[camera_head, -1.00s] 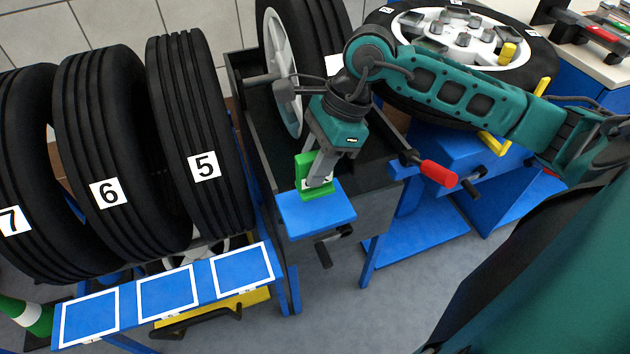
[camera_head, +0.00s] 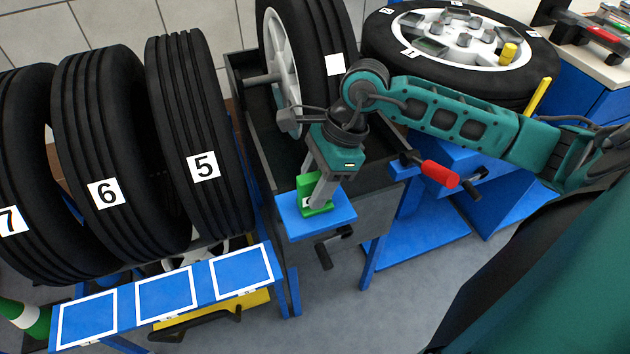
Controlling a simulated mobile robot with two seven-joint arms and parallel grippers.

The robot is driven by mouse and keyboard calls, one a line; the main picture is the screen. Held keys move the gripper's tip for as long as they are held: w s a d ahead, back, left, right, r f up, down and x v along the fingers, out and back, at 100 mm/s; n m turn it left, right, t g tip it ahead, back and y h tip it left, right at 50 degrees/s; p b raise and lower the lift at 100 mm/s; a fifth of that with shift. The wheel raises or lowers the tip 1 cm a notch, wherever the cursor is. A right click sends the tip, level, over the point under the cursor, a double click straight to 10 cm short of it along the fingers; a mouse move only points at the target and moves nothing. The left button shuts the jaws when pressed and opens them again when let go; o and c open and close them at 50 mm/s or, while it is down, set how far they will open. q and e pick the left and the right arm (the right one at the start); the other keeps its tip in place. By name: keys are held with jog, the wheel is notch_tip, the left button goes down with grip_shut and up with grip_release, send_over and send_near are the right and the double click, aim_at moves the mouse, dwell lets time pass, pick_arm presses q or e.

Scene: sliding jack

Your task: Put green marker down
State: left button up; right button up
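The green marker (camera_head: 304,187) is a small green piece with a white label. It is at the blue plate (camera_head: 288,222) on the front of the dark machine, and its base appears to touch the plate's top. My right gripper (camera_head: 315,187) points down over the plate, with its grey fingers shut on the green marker. The fingers hide part of the marker. My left gripper is not in view.
A wheel (camera_head: 280,62) stands upright in the dark machine (camera_head: 255,125) just behind my gripper. A red handle (camera_head: 439,174) sticks out at right. Tyres numbered 5 (camera_head: 190,110), 6 and 7 stand at left behind a blue shelf (camera_head: 166,292) with white-outlined squares.

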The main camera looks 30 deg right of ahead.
jog(key=shift+o, duration=0.5)
jog(key=shift+r, duration=0.1)
jog(key=shift+r+p, duration=0.25)
jog(key=shift+p, duration=0.1)
jog(key=v, duration=1.1)
jog(key=shift+d+r, duration=0.2)
jog(key=shift+r, duration=0.1)
jog(key=shift+s, duration=0.2)
